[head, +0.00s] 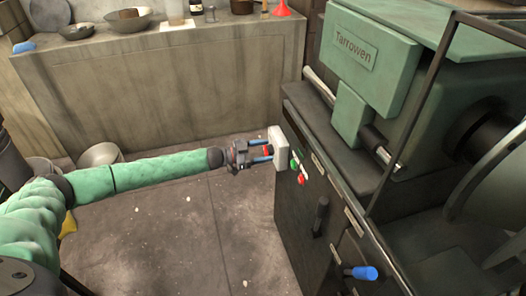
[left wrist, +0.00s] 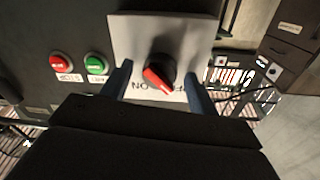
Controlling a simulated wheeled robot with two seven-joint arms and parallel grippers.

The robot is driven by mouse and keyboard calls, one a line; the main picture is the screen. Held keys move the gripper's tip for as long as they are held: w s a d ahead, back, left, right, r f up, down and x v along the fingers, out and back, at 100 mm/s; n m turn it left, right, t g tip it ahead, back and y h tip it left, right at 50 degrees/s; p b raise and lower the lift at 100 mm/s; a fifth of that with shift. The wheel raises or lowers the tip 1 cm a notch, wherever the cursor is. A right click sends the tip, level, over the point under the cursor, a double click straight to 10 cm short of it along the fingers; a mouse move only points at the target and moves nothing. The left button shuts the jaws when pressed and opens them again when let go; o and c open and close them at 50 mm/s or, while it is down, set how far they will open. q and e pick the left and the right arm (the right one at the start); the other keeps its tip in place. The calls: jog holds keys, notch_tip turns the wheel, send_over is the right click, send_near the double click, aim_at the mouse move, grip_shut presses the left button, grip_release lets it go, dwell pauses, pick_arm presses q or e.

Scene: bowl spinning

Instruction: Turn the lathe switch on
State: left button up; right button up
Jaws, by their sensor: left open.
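The lathe (head: 355,70) is a green and dark machine on the right in the head view. Its switch is a pale square plate (head: 277,148) with a black and red rotary knob (left wrist: 160,72). The plate carries upside-down ON and OFF lettering in the left wrist view. The knob's red bar slants down to the right, toward the OFF lettering. My left gripper (head: 262,151) is open in front of the plate, with one blue finger on each side of the knob. Whether the fingers touch the knob I cannot tell. My right gripper is not in view.
A green button (left wrist: 96,65) and a red STOP button (left wrist: 61,63) sit beside the switch plate. A blue-ended lever (head: 362,272) and a dark handle (head: 321,215) stick out of the lathe's front. The floor (head: 190,235) below my left arm is largely clear.

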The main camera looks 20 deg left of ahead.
pick_arm(q)
jog(key=c, duration=0.9)
jog(key=shift+c, duration=0.2)
jog(key=shift+m, duration=0.3)
jog(key=m, duration=0.8)
jog(key=m+y, duration=0.1)
jog(key=m, duration=0.7)
jog(key=shift+s+t, duration=0.1)
jog(key=shift+t, duration=0.2)
jog(key=shift+m, duration=0.4)
jog(key=o, duration=0.9)
jog(key=shift+r, duration=0.1)
jog(key=shift+o, duration=0.2)
